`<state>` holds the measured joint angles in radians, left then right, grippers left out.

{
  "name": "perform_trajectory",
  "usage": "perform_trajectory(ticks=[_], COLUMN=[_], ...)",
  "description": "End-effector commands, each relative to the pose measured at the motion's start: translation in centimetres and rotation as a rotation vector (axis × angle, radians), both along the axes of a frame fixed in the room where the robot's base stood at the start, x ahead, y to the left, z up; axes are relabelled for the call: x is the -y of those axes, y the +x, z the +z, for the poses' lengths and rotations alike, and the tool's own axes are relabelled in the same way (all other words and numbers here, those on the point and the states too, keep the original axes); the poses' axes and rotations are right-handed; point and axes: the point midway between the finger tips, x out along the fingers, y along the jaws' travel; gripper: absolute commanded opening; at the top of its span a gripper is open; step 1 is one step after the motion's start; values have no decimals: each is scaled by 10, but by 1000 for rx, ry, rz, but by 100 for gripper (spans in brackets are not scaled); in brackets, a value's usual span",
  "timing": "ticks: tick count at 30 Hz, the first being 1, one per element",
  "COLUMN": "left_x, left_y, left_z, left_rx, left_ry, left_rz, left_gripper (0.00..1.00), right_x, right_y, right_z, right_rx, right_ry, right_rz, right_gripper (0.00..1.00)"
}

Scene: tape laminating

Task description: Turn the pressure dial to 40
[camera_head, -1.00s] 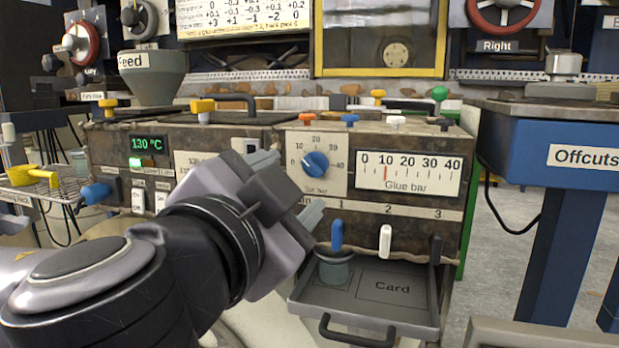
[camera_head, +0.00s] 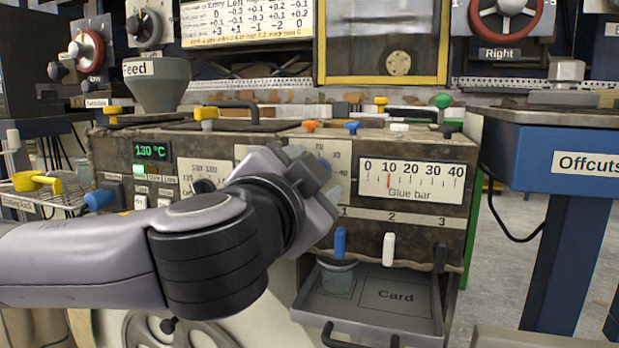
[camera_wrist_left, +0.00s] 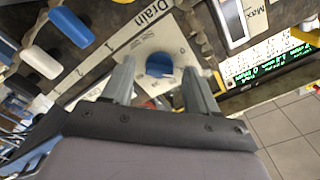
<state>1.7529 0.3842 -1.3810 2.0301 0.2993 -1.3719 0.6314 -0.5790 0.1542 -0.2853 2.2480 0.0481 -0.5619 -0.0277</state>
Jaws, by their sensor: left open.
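The pressure dial is a blue round knob on a pale scale plate (camera_head: 338,150) with numbers up to 40. In the head view my left gripper (camera_head: 325,175) covers most of it. In the left wrist view the blue knob (camera_wrist_left: 160,65) lies ahead of and between the two spread fingertips of my left gripper (camera_wrist_left: 160,75). The gripper is open; I cannot tell whether either finger touches the knob. The knob's pointer setting is hidden. The glue bar gauge (camera_head: 411,181) right of the dial has its red needle near 10. My right gripper is out of view.
Below the panel are a blue lever (camera_head: 340,243), a white lever (camera_head: 389,249) and a black lever (camera_head: 440,257). An open card tray (camera_head: 395,318) with a cup (camera_head: 337,275) sits under them. The offcuts bin (camera_head: 550,150) stands at right.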

Motion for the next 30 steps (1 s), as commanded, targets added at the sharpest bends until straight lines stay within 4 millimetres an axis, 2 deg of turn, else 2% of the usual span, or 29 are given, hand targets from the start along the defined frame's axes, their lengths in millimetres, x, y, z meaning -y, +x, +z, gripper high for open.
perform_trajectory(ticks=[1,5,6,17,26,30], left_x=[0,0,0,0,0,0], left_y=[0,0,0,0,0,0], left_z=[0,0,0,1,1,2], left_rx=[0,0,0,15,76,117], left_ry=[0,0,0,48,240,365], left_rz=[0,0,0,1,1,0], left_gripper=[49,7,3,3,3,3], right_x=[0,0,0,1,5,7], right_y=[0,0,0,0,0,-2], right_z=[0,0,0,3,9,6], right_rx=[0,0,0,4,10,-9], right_ry=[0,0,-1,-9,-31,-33], right_rz=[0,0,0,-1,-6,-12], right_gripper=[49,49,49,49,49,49])
